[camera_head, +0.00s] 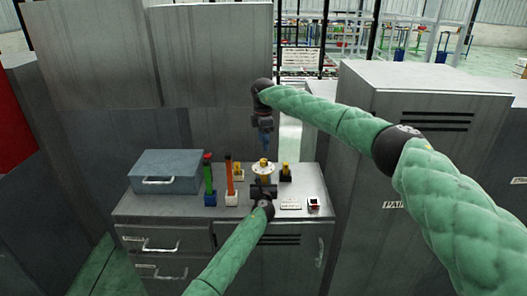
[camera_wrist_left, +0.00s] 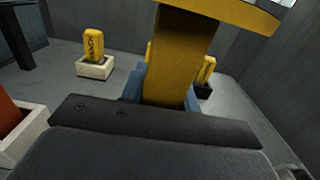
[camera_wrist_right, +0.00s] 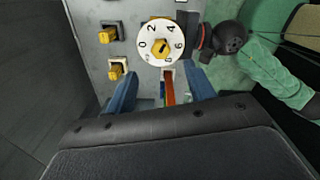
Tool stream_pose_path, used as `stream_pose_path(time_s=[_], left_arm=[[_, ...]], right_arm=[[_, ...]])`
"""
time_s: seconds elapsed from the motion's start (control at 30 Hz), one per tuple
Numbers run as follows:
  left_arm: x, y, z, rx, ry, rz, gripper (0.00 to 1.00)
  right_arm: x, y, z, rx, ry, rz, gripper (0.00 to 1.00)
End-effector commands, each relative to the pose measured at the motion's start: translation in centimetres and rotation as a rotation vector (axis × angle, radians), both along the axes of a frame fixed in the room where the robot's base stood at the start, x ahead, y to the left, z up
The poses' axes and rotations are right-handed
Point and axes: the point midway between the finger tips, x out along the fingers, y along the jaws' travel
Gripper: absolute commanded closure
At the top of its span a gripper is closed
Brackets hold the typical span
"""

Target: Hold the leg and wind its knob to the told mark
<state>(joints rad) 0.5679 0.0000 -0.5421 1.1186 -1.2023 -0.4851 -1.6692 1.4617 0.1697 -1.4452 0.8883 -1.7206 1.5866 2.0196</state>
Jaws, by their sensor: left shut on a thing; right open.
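The leg is a yellow post (camera_wrist_left: 180,60) with a white numbered dial (camera_head: 263,169) on top. A yellow knob (camera_wrist_right: 160,47) sits in the middle of the dial. Numbers including 0, 2, 4 and 6 show around it in the right wrist view; where the knob points is too small to tell. My left gripper (camera_head: 263,188) is shut on the leg below the dial. My right gripper (camera_head: 265,150) is open, pointing down above the dial, apart from the knob. In the right wrist view its blue fingers (camera_wrist_right: 162,86) show beside the dial, not around the knob.
The leg stands on a grey cabinet (camera_head: 165,208). A grey box (camera_head: 166,172), a green post with a red top (camera_head: 209,180) and an orange post (camera_head: 229,178) stand to its left. Small yellow blocks (camera_head: 285,171) stand nearby. A white label plate (camera_head: 290,204) lies in front.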

Motion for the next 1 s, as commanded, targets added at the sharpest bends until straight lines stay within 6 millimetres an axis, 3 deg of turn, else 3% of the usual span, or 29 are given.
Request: stream_pose_path(time_s=[0.23, 0.77, 1.0], left_arm=[[0.0, 0.0, 0.0, 0.0, 0.0, 0.0, 1.0], [0.0, 0.0, 0.0, 0.0, 0.001, 0.001, 1.0], [0.0, 0.1, -0.1, 0.0, 0.001, 0.001, 1.0]], right_arm=[[0.0, 0.0, 2.3, 0.0, 0.001, 0.0, 0.46], [-0.1, 0.3, 2.3, 0.019, 0.006, 0.0, 0.46], [-0.1, 0.3, 2.7, 0.02, 0.0, 0.238, 0.46]])
